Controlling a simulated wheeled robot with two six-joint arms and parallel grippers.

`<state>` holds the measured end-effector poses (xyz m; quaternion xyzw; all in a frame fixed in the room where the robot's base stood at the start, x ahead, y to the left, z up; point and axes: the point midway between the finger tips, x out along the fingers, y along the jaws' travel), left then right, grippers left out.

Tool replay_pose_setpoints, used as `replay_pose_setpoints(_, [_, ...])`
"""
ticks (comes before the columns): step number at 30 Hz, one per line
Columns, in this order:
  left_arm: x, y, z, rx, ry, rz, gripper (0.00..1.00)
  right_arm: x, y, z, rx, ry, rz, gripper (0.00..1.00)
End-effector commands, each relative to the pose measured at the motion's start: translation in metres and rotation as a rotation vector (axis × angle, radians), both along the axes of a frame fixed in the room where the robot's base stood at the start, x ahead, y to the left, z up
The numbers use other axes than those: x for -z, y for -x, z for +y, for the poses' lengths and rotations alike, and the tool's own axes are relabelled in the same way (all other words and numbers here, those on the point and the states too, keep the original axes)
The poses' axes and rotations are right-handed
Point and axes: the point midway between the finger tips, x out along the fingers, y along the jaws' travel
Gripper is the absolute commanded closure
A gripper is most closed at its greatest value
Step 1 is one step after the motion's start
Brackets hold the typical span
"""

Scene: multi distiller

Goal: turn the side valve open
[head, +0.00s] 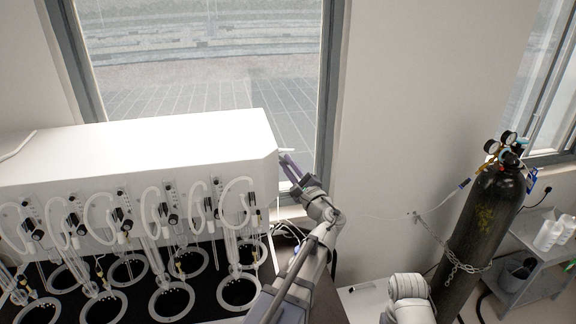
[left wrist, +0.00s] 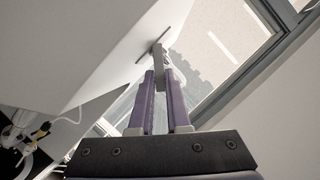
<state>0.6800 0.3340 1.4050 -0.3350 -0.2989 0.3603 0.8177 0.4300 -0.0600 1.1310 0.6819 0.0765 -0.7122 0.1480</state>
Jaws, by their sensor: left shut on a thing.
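The side valve shows in the left wrist view as a thin grey handle (left wrist: 158,52) on the side of the white distiller housing (left wrist: 85,50). In the head view the distiller (head: 140,155) is a long white box, and the valve is mostly hidden behind the gripper at its right end. My left gripper (head: 286,163) is at that end, and its purple fingers also show in the left wrist view (left wrist: 161,80). They are shut on the valve handle. My right gripper is out of view.
Several glass vessels and hoses (head: 160,215) line the distiller's front. A window (head: 210,60) is behind it. A dark gas cylinder (head: 480,225), chained to the wall, stands at the right, beside a grey shelf (head: 530,265) with white bottles (head: 550,232).

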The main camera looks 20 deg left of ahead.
Motion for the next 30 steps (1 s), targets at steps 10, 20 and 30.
replay_pose_setpoints(10, [-0.003, -0.001, -0.001, -0.001, 0.031, -0.022, 1.00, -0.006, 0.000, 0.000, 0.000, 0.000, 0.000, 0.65])
replay_pose_setpoints(20, [-0.014, -0.004, -0.005, 0.001, 0.212, -0.157, 1.00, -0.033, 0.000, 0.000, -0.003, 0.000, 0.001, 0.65])
replay_pose_setpoints(30, [-0.023, -0.005, -0.007, 0.000, 0.418, -0.314, 1.00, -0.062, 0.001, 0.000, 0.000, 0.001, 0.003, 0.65])
